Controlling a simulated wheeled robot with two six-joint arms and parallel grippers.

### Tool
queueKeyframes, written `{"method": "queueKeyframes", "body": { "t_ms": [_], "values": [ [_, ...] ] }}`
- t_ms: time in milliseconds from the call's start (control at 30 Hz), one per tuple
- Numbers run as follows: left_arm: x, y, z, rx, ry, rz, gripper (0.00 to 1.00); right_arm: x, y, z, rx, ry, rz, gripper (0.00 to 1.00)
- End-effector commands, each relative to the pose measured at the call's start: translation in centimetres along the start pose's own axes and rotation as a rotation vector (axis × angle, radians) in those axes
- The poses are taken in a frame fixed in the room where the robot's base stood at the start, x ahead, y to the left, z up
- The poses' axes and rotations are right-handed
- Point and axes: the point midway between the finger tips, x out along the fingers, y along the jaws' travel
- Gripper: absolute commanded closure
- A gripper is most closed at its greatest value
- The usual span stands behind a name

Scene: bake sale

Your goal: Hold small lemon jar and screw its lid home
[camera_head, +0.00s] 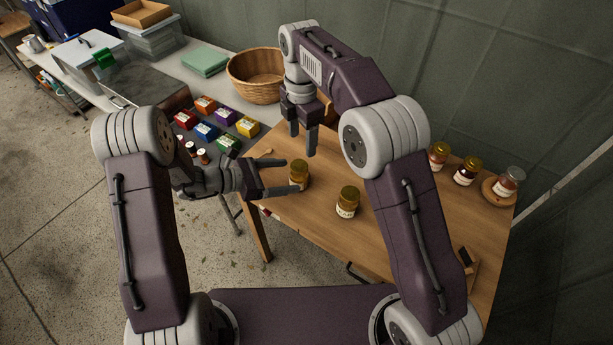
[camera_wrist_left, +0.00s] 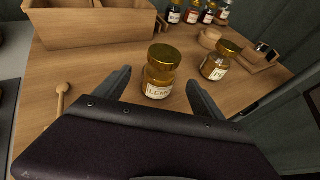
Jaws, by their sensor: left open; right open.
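The small lemon jar (camera_head: 299,174) stands upright on the wooden table, holding yellow contents. In the left wrist view its label reads "LEM" (camera_wrist_left: 158,91), and a gold lid (camera_wrist_left: 164,56) sits on top. I cannot tell how tightly the lid is seated. My left gripper (camera_head: 291,176) is open, with one finger on each side of the jar; contact is not clear. My right gripper (camera_head: 303,141) is open and empty, pointing down above the table, behind the jar in the head view.
Another gold-lidded jar (camera_head: 347,203) stands close by on the right. Several jars (camera_head: 467,171) stand at the table's far right, one on a round wooden board. A wicker basket (camera_head: 256,76) is further back.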

Motion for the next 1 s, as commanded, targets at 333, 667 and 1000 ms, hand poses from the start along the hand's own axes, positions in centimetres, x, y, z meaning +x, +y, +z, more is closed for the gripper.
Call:
{"method": "queueKeyframes", "body": {
  "t_ms": [333, 667, 1000],
  "values": [
    [-0.1, 0.1, -0.8, -0.01, 0.002, 0.006, 0.21, 0.7, 0.1, -0.8, -0.016, 0.001, -0.006, 0.37],
    [3.1, 0.0, -0.8, -0.008, 0.003, 0.0, 0.21, 0.7, 0.1, -0.7, -0.015, 0.001, -0.006, 0.37],
    [8.2, 0.1, -0.8, -0.009, 0.003, 0.005, 0.21, 0.7, 0.1, -0.7, -0.015, 0.001, -0.006, 0.37]
  ]
}}
